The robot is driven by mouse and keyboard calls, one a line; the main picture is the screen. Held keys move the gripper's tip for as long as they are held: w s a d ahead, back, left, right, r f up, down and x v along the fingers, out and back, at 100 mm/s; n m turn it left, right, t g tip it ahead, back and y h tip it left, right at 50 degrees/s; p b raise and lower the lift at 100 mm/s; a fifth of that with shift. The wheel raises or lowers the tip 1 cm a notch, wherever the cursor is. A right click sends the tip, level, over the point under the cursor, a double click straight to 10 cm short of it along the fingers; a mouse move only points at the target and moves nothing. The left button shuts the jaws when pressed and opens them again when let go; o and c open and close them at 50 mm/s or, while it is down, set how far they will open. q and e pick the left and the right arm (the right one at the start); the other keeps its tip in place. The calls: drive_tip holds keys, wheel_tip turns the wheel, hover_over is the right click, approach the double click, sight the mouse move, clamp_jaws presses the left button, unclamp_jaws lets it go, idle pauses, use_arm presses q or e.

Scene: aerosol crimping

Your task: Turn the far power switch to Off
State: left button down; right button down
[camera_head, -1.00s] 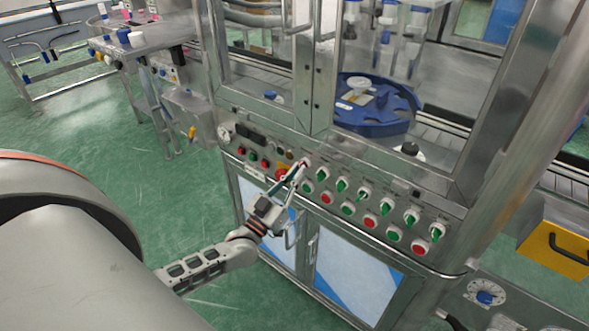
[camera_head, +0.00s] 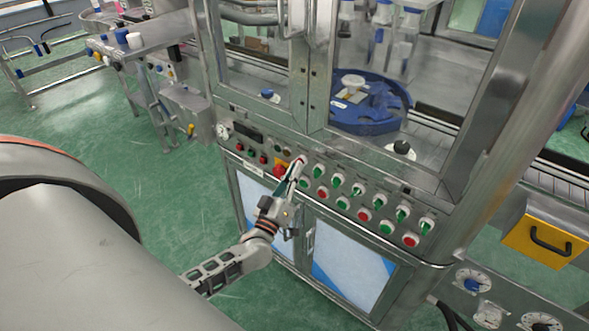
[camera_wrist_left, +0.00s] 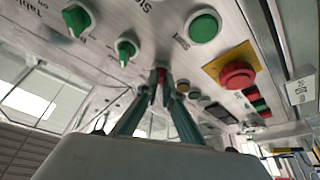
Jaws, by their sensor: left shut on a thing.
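The control panel (camera_head: 330,190) runs along the front of the steel machine. My left gripper (camera_head: 298,165) reaches up to the panel's upper row, at its left end. In the left wrist view its two green fingertips (camera_wrist_left: 160,82) are shut on a small switch with a red part (camera_wrist_left: 161,74), which I take as the far power switch. The fingers hide most of it, so its pointer setting cannot be read. Green rotary knobs (camera_head: 317,172) continue the row to the right; they also show in the wrist view (camera_wrist_left: 125,50). My right gripper is out of view.
A red mushroom button (camera_wrist_left: 238,75) on a yellow plate and a green button (camera_wrist_left: 203,26) sit close to the fingers. Red and green buttons (camera_head: 364,215) line the lower row. Door handles (camera_head: 310,240) stick out below. Green floor (camera_head: 140,190) is open on the left.

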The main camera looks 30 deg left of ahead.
use_arm(q)
drive_tip(key=c, duration=2.2)
unclamp_jaws()
drive_tip(key=shift+s, duration=0.1)
drive_tip(key=v, duration=1.2)
drive_tip(key=s+d+f+m+g+h, duration=0.2)
drive_tip(key=d+f+m+g+h, duration=0.15)
drive_tip(key=d, duration=0.35)
drive_tip(key=s+d+f+m+g+h, duration=0.25)
drive_tip(key=d+f+m, duration=0.2)
drive_tip(key=d, duration=0.25)
drive_tip(key=s+f+m+g, duration=0.1)
drive_tip(key=s+f, duration=0.1)
drive_tip(key=s+f+m+g, duration=0.2)
drive_tip(key=s, duration=0.1)
drive_tip(key=s+d+f+m+g, duration=0.1)
drive_tip(key=s, duration=0.2)
drive_tip(key=shift+f+g, duration=0.3)
drive_tip(key=shift+f, duration=0.1)
